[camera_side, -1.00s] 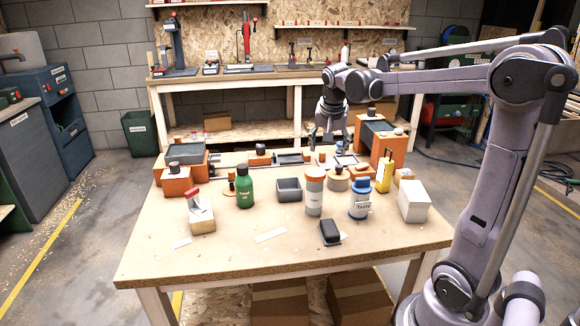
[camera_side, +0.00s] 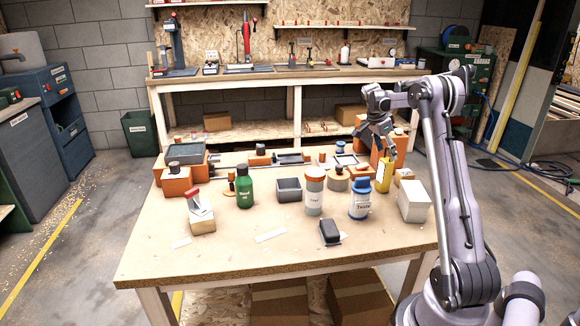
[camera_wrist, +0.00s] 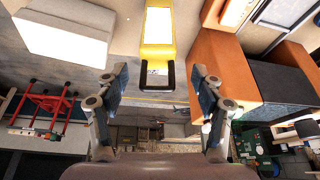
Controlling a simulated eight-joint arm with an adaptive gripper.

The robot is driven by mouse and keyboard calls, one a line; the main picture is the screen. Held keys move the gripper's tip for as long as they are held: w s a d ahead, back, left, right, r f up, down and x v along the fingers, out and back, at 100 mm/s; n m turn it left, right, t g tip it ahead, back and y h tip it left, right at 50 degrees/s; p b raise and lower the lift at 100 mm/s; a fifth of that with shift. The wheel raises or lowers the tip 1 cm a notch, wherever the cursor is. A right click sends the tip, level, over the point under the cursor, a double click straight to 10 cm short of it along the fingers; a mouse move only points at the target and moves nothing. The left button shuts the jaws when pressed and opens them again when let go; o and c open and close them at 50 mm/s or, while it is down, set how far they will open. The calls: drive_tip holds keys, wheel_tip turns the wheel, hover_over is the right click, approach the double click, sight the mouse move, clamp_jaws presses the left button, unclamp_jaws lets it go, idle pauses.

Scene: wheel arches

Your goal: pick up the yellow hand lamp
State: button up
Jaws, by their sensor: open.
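The yellow hand lamp (camera_side: 384,175) stands upright at the right part of the table in the side view. In the wrist view the lamp (camera_wrist: 157,52) shows at the top middle, with a pale panel and a dark U-shaped handle toward my gripper. My gripper (camera_side: 384,145) is just above the lamp's top in the side view. In the wrist view my gripper (camera_wrist: 160,80) is open, with one finger on each side of the handle's line and nothing held. I cannot tell whether the fingers touch the handle.
A white block (camera_side: 413,201) stands right of the lamp, and it also shows in the wrist view (camera_wrist: 75,40). An orange arch (camera_wrist: 213,65) is close on the lamp's other side. A blue-capped bottle (camera_side: 360,200) stands in front left. The table's front middle is mostly clear.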

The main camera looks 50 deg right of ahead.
sight(389, 168)
drive_tip(key=shift+a+x, duration=0.15)
drive_tip(key=shift+x, duration=1.85)
drive_tip(key=shift+a+x, duration=0.15)
drive_tip(key=shift+x, duration=1.8)
drive_tip(key=shift+f, duration=0.15)
drive_tip(key=shift+w, duration=0.1)
drive_tip(key=c, duration=1.4)
